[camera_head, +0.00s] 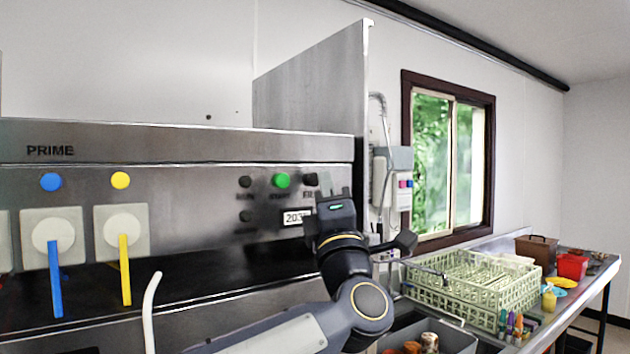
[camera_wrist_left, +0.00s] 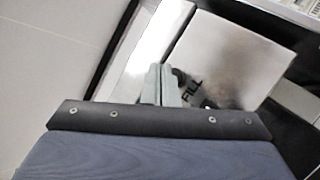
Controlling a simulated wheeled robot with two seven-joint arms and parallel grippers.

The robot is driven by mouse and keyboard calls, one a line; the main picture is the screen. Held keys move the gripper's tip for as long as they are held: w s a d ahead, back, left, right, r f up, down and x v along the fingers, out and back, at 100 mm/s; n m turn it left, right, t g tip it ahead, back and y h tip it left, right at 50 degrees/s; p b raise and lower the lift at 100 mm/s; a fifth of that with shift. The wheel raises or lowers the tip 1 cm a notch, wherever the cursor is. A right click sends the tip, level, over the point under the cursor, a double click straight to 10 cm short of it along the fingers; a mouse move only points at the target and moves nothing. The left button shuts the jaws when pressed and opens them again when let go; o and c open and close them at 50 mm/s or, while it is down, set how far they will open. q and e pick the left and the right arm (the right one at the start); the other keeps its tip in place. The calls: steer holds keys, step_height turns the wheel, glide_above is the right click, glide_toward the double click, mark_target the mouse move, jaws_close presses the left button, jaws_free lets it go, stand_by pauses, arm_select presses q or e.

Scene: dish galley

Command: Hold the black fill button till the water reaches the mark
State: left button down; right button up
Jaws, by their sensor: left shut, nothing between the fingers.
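The black fill button (camera_head: 311,179) is at the right end of the steel panel, next to the green START button (camera_head: 281,180). Its label is partly hidden behind my left gripper (camera_head: 333,193). In the left wrist view, the closed fingers (camera_wrist_left: 161,86) are beside the black button (camera_wrist_left: 181,76) and the FILL label (camera_wrist_left: 192,90). The gripper is shut and empty. I cannot tell whether a fingertip touches the button. A small display (camera_head: 296,217), partly covered, starts with 20. I see no water and no mark. My right gripper is out of view.
Blue (camera_head: 55,280) and yellow (camera_head: 124,270) levers hang on the panel at left, under the PRIME label. A tall steel partition (camera_head: 320,85) rises behind the gripper. A green dish rack (camera_head: 480,290) and a grey bin (camera_head: 450,338) are at right.

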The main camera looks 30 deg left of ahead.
arm_select(q)
steer(key=shift+w+a, duration=0.2)
steer(key=shift+a, duration=0.2)
steer(key=shift+w+a+b, duration=0.15)
steer(key=shift+a+b, duration=0.3)
steer(key=shift+b, duration=0.05)
stand_by(2.3)
stand_by(1.2)
steer(key=shift+s+d+b, duration=0.3)
steer(key=shift+s+d, duration=0.05)
steer(key=shift+d, duration=0.45)
steer(key=shift+s+d+b, duration=0.15)
steer(key=shift+s+d, duration=0.15)
steer(key=shift+d, duration=0.5)
steer(key=shift+s+d+b, duration=0.2)
steer(key=shift+s+d, duration=0.15)
steer(key=shift+d, duration=0.4)
steer(key=shift+s+d+b, duration=0.15)
steer(key=shift+s+d, duration=0.15)
steer(key=shift+d, duration=0.5)
